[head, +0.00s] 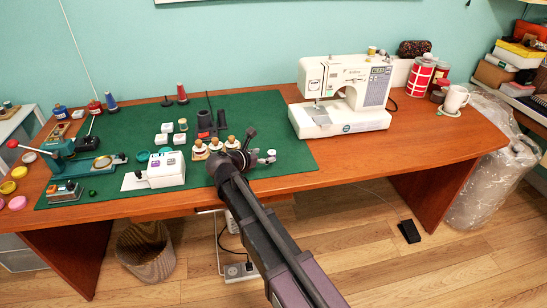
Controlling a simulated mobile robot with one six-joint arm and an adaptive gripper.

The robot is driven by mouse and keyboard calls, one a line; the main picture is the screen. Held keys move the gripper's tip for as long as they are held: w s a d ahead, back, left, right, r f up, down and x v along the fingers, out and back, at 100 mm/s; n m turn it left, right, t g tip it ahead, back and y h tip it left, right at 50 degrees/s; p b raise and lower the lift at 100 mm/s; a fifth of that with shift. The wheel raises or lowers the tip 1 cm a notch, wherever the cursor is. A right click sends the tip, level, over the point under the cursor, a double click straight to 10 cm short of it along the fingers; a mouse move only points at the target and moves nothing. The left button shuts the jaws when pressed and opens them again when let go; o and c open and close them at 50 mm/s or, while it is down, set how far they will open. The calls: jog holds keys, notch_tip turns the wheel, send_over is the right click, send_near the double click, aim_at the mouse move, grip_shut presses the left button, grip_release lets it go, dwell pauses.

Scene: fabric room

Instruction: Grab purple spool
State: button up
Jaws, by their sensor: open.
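My dark arm reaches up from the bottom of the head view over the table's front edge. My gripper (247,148) is open above the green mat (285,120). A small pale spool-like thing with a purplish tint (271,155) stands just right of my gripper on the mat. It is too small to be sure of its colour, and I cannot tell whether the gripper touches it. No clearly purple spool shows elsewhere. My gripper and arm hide part of the mat.
Small cork-topped bottles (215,145) stand close left of my gripper. Coloured thread cones (110,101) stand at the back left. A white sewing machine (343,95) stands to the right.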

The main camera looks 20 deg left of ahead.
aim_at(269, 154)
jog(key=shift+b+x, duration=0.85)
jog(key=shift+x, duration=1.05)
jog(key=shift+w+d+f, duration=0.15)
jog(key=shift+w+f, duration=0.2)
jog(key=shift+w, duration=0.2)
jog(key=c, duration=0.9)
